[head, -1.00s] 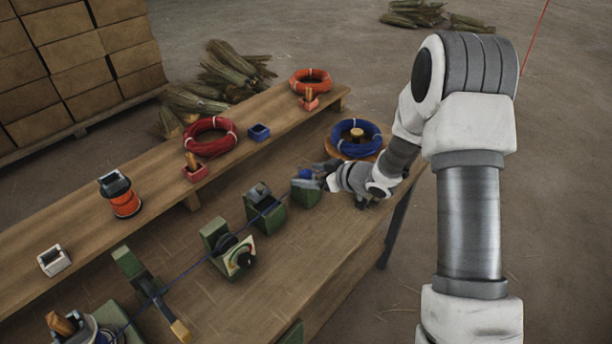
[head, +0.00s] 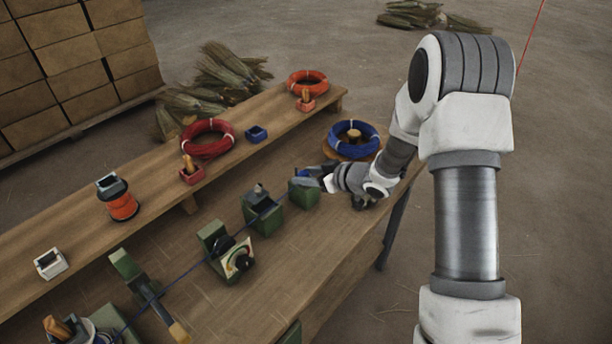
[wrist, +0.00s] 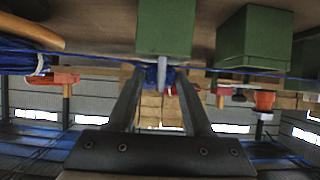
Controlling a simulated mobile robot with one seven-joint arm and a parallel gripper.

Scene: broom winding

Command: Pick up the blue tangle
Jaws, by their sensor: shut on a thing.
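The blue tangle (wrist: 152,76) is a small dark blue lump between my fingertips in the wrist view, beside a green block (wrist: 165,28). My gripper (wrist: 160,78) is shut on it. In the head view my gripper (head: 306,180) is at the far end of the row of green stands on the workbench, close to the green block (head: 303,195). Only a little blue shows there, and the fingers hide most of the tangle. A thin blue line (head: 185,272) runs along the row of stands toward the gripper.
A blue wire coil (head: 355,150) sits on a round wooden holder just behind my gripper. Other green stands (head: 262,210) line the bench (head: 290,262) to the left. A raised shelf holds red coils (head: 209,150), an orange spool (head: 122,206) and small boxes. The front right of the bench is clear.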

